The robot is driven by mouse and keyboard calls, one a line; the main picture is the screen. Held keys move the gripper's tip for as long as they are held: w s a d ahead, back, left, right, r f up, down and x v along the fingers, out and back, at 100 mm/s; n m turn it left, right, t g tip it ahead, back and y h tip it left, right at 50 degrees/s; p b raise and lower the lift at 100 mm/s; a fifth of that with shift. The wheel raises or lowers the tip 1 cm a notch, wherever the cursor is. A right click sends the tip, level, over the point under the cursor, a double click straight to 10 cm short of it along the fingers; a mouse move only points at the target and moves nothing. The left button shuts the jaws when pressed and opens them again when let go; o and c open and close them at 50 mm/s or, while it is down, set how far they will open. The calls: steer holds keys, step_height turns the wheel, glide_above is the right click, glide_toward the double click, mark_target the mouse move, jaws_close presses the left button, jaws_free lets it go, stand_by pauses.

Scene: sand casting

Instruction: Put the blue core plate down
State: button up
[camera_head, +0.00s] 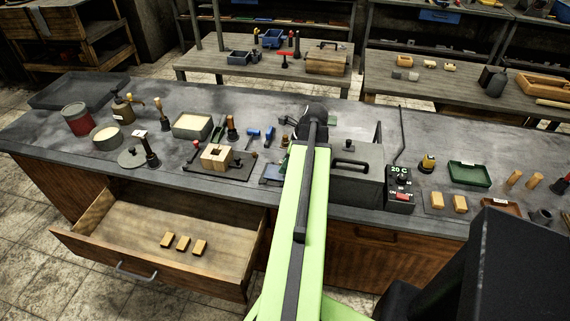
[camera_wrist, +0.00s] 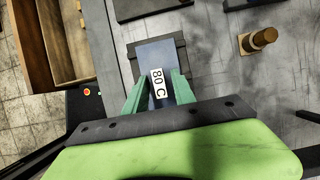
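The blue core plate (camera_wrist: 154,54) lies between my gripper's two green fingers in the wrist view, with a white "80 C" label on it. My gripper (camera_wrist: 159,76) is shut on its sides. The plate's far end is over a dark grey rectangular surface; whether it touches that surface I cannot tell. In the head view part of the plate (camera_head: 271,173) shows at the left of my green arm, low over the workbench. My arm hides the gripper there.
An open drawer (camera_head: 119,273) with three tan blocks juts out in front. A wooden core box (camera_head: 216,157) stands on a dark board at the left. A black oven (camera_head: 357,185) and a "20 C" control box (camera_head: 400,187) stand at the right.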

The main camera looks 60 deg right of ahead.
steer(key=shift+o, duration=0.2)
steer(key=shift+r+p, duration=0.3)
steer(key=p+v, duration=1)
steer(key=v, duration=0.1)
steer(key=shift+r+p, duration=0.35)
steer(key=shift+p, duration=0.05)
steer(key=shift+s, duration=0.1)
